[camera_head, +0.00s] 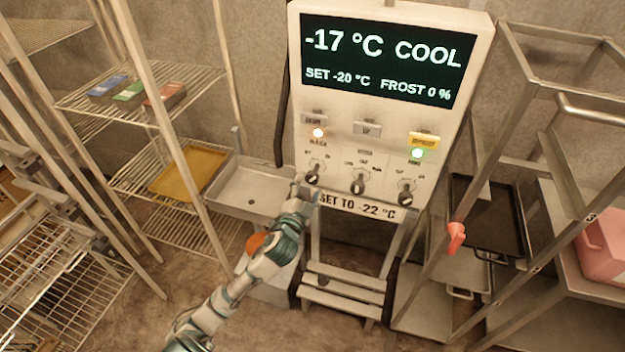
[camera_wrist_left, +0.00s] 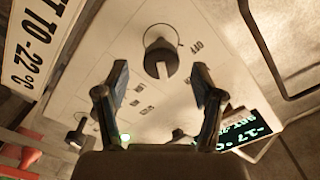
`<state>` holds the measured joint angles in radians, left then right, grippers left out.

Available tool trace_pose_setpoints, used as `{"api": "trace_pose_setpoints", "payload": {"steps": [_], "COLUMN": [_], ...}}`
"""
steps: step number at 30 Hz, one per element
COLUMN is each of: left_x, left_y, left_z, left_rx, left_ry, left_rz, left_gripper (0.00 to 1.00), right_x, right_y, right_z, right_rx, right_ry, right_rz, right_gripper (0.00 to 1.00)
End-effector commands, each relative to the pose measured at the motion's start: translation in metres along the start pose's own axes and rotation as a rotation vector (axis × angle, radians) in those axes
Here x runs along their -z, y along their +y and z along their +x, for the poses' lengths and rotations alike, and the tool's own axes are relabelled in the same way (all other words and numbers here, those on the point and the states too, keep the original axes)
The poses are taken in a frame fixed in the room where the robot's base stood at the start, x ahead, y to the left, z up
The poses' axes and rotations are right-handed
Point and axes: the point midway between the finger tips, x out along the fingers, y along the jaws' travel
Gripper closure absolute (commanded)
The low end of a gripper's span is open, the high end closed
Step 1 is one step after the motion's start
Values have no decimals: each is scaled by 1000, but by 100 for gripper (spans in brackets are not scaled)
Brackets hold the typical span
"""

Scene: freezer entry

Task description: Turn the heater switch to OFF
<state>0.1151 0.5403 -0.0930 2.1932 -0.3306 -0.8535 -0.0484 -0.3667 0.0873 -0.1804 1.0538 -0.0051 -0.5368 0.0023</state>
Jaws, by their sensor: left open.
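The control panel (camera_head: 335,150) has a row of three dark rotary knobs under its display. The leftmost knob (camera_head: 313,172) is beside my left gripper (camera_head: 303,187), which is at the panel's lower left corner. In the left wrist view a dark knob (camera_wrist_left: 159,57) on a round base sits ahead, between the two spread fingers of my left gripper (camera_wrist_left: 163,78). The fingers are open and hold nothing. The word OFF is printed to the right of this knob there. My right gripper is not in view.
The display (camera_head: 385,60) reads -17 °C COOL, SET -20 °C, FROST 0 %. A sign (camera_head: 357,206) reads SET TO -22 °C. A sink (camera_head: 250,187) and wire shelves stand left, a metal rack right.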

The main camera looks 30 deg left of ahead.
Motion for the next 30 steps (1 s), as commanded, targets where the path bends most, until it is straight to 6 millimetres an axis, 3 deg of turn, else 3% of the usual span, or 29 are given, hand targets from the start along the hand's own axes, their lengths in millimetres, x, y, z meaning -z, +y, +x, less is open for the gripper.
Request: {"api": "trace_pose_setpoints", "payload": {"steps": [6, 17, 25, 30], "left_x": [2, 3, 1, -1], "left_y": [0, 2, 2, 3], "left_z": [28, 34, 35, 35], "left_rx": [1, 0, -2, -3], "left_ry": [1, 1, 0, -4], "left_rz": [2, 3, 1, -2], "left_gripper": [32, 32, 93, 93], "right_x": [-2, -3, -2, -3], "right_y": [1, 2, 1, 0], "right_z": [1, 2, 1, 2], "right_rx": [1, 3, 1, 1], "right_ry": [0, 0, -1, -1], "right_rz": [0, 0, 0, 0], "right_gripper": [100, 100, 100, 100]}}
